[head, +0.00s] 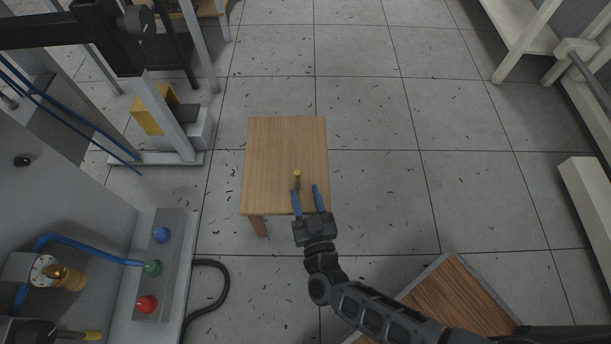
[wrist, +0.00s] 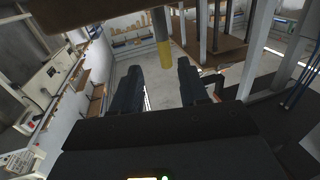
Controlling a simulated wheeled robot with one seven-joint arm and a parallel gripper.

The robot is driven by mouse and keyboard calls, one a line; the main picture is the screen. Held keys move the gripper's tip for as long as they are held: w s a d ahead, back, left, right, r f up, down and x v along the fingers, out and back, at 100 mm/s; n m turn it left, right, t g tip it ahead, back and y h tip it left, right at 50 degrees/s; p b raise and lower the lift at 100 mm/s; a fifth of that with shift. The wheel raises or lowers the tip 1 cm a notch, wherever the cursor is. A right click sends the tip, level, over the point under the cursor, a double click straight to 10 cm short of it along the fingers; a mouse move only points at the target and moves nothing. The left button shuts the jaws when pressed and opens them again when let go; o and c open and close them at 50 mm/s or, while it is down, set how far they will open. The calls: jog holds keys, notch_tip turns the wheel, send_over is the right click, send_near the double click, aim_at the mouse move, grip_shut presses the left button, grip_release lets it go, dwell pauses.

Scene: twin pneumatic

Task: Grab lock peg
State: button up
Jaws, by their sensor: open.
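The lock peg (head: 297,174) has a yellow end and a grey shaft. It stands on a small wooden table (head: 270,145), near the right side of the tabletop in the head view. My gripper (head: 305,189) is open and empty, with its two blue fingers at the table's near edge. In the head view the peg shows just past the left fingertip. In the wrist view the peg (wrist: 163,48) lies ahead of the fingertips (wrist: 160,72), in line with the gap between them, apart from both.
A machine panel with blue, green and red buttons (head: 152,267) stands at the left. A black cable (head: 222,285) lies on the floor beside it. A wooden-topped surface (head: 455,305) is at lower right. The tiled floor right of the table is clear.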

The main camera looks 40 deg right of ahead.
aim_at(298, 178)
jog(key=x, duration=0.2)
jog(key=b+x, duration=0.1)
jog(key=x, duration=0.1)
jog(key=b+x, duration=0.1)
jog(key=x, duration=0.1)
jog(key=shift+w+a+r, duration=0.15)
jog(key=shift+w+a, duration=0.05)
jog(key=shift+w, duration=0.15)
jog(key=shift+c, duration=0.2)
grip_shut()
